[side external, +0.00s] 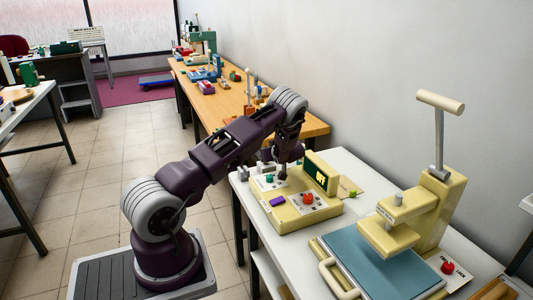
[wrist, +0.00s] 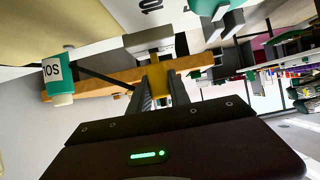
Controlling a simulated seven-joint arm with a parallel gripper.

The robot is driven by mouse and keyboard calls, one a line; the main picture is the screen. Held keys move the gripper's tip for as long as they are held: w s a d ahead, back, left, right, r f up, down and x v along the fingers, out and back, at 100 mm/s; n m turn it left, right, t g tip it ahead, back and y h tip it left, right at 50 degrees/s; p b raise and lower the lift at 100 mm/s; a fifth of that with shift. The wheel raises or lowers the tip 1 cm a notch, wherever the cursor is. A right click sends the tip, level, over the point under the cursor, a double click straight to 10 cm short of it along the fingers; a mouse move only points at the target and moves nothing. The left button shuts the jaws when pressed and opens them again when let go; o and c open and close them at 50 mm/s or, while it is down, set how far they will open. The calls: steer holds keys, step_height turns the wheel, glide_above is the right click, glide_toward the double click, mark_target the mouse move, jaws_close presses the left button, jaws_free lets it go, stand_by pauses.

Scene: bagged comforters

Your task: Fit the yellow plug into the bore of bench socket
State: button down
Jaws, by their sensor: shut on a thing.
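The yellow plug (wrist: 157,88) shows in the wrist view between the two dark fingers of my gripper (wrist: 157,77). My gripper is shut on it. A light grey block (wrist: 148,42) lies at the plug's far end; the two meet or overlap in the picture. I cannot tell whether this block is the bench socket or how deep the plug sits in it. In the side view my gripper (side external: 283,172) points down over the back left of a cream bench unit (side external: 308,215). The plug and the bore are hidden or too small there.
A teal part marked 10S (wrist: 57,72) stands near my gripper in the wrist view. A cream press (side external: 428,215) stands at the right.

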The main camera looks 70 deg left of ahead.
steer(key=shift+f, duration=0.8)
steer(key=c, duration=1.1)
jaws_free()
steer(key=shift+c, duration=0.2)
steer(key=o, duration=0.7)
steer(key=shift+c, duration=0.2)
steer(key=shift+r, duration=0.1)
steer(key=d+r, duration=0.4)
steer(key=shift+d, duration=0.2)
steer(key=shift+r, duration=0.1)
